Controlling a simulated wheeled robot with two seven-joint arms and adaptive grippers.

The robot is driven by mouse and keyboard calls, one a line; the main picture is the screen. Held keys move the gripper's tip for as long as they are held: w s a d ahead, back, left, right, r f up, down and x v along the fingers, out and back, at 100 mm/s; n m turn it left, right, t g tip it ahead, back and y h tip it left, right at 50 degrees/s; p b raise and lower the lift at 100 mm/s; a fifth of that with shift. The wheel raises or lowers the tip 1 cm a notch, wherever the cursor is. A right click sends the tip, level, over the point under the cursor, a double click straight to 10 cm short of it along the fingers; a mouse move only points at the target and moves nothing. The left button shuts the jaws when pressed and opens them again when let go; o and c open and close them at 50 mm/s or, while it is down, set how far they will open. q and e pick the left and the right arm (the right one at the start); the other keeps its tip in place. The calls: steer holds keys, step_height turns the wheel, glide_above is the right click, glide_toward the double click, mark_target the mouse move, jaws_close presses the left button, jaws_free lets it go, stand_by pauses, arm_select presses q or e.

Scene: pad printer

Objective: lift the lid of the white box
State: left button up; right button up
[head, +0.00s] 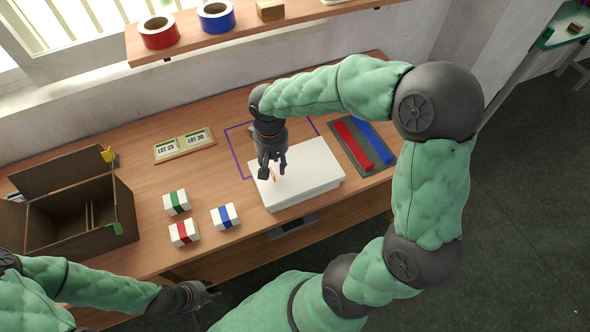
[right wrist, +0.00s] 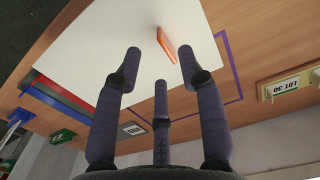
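The white box (head: 305,177) stands closed on the wooden table, its lid on. An orange tab (right wrist: 166,46) stands up from the lid; in the head view it is partly hidden behind my right gripper. My right gripper (head: 272,172) points down over the left part of the lid. In the right wrist view its three dark fingers (right wrist: 161,75) are spread with nothing between them, and the orange tab appears just beyond the fingertips, apart from them. My left gripper (head: 205,293) is low at the table's front edge, away from the box; its finger opening is unclear.
Left of the box are several white banded blocks (head: 225,216) and an open brown carton (head: 75,215). A grey mat (head: 353,163) with red and blue bars lies right of it. A lot-card holder (head: 183,145) lies behind. A shelf (head: 240,27) with tape rolls hangs above.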

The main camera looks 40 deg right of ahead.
mark_target(296, 168)
step_height(296, 168, down, 5)
steer(key=shift+w+a+b, duration=0.1)
steer(key=shift+a+b, duration=0.05)
steer(key=shift+b, duration=0.9)
jaws_close()
